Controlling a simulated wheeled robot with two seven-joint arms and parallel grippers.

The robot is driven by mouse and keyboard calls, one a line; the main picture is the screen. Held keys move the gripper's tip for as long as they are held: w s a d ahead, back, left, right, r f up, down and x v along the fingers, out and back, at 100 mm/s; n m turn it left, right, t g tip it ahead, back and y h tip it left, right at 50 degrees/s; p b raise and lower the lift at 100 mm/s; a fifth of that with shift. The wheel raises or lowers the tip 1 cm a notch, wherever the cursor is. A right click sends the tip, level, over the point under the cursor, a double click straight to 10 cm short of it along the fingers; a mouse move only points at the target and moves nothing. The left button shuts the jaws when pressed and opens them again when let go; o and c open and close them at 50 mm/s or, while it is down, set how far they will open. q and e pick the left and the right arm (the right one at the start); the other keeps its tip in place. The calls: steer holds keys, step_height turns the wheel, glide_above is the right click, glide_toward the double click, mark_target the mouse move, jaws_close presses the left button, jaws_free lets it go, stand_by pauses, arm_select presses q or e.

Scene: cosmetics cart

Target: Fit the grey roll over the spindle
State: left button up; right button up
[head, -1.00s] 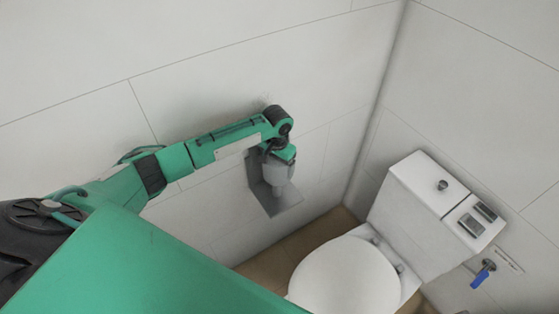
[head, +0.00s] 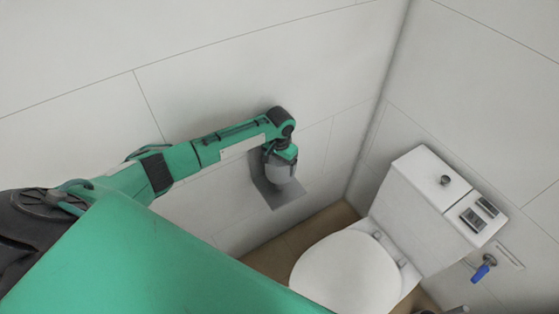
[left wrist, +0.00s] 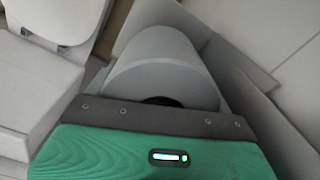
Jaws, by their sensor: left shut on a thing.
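The grey roll (left wrist: 160,62) fills the upper middle of the left wrist view, its dark core hole partly hidden behind my gripper body. In the head view the roll (head: 283,173) shows below my left wrist, in front of the wall plate. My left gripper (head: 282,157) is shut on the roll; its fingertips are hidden. The grey holder plate (head: 288,196) is fixed to the left wall, and also shows beside the roll in the left wrist view (left wrist: 250,85). The spindle is hidden, so I cannot tell whether the roll is around it. My right gripper is out of view.
A white toilet (head: 347,272) with its cistern (head: 420,195) stands to the right of the holder. A blue-handled valve (head: 481,272) is on the right wall. Bare brown floor (head: 285,245) shows between wall and toilet.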

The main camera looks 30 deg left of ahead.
arm_select(q)
steer(key=shift+f+b, duration=0.6)
steer(key=shift+f, duration=1.25)
steer(key=shift+f+b, duration=0.35)
steer(key=shift+f, duration=0.65)
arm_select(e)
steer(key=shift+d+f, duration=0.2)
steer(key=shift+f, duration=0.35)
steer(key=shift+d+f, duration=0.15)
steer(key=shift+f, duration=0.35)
arm_select(q)
steer(key=shift+f, duration=0.1)
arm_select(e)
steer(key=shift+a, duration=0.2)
arm_select(q)
steer(key=shift+f, duration=0.7)
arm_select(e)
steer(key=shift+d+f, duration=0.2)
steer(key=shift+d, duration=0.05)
arm_select(q)
steer(key=shift+f+b, duration=0.35)
steer(key=shift+f, duration=0.15)
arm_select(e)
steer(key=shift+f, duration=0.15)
arm_select(q)
steer(key=shift+f, duration=0.25)
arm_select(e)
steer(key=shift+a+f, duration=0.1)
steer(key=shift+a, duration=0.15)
